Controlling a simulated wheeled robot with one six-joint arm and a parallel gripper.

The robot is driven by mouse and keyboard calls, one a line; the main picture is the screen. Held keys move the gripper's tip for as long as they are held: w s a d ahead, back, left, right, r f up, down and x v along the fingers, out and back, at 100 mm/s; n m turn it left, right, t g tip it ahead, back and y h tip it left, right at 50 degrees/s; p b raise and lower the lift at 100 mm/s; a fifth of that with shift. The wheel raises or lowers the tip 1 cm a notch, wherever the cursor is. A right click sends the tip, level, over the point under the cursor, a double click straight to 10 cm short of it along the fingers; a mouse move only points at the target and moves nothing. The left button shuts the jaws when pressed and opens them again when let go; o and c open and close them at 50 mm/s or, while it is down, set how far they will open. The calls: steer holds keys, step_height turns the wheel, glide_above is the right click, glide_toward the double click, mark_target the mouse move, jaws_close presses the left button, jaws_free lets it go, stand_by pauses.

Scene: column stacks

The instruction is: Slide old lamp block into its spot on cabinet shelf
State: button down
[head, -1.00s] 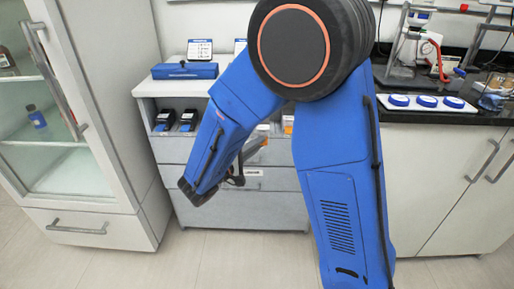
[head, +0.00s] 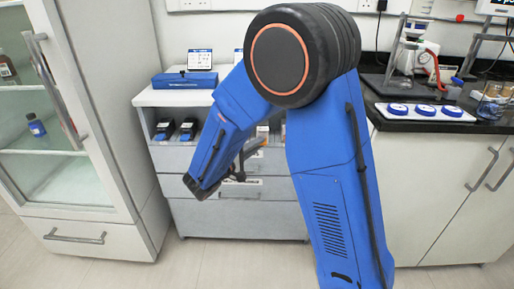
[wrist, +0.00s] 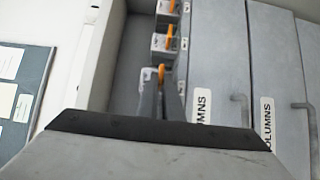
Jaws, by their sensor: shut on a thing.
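My gripper (wrist: 164,92) shows in the wrist view with its two grey fingers close together, pointing at the cabinet shelf. They are shut on a small whitish block with an orange tab (wrist: 148,76), which I take to be the old lamp block; the fingers hide most of it. It is at the shelf opening; I cannot tell whether it touches the shelf. Two similar orange-tabbed blocks (wrist: 162,42) stand beyond it in a row. In the head view the cabinet (head: 225,218) stands behind my arm, and the gripper (head: 250,152) is mostly hidden by the arm.
Two dark blocks (head: 187,128) sit at the shelf's left. A blue case (head: 183,80) lies on the cabinet top. Grey drawers labelled COLUMNS (wrist: 220,60) adjoin the shelf. A glass-door fridge (head: 50,140) stands left; a bench with glassware (head: 430,115) stands right.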

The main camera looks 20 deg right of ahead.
steer(key=shift+w+d+f, duration=0.2)
steer(key=shift+w, duration=0.4)
steer(key=shift+w+d+f, duration=0.15)
steer(key=shift+w+d, duration=0.05)
steer(key=shift+w, duration=0.4)
steer(key=c, duration=1.8)
jaws_free()
steer(key=shift+c, duration=0.2)
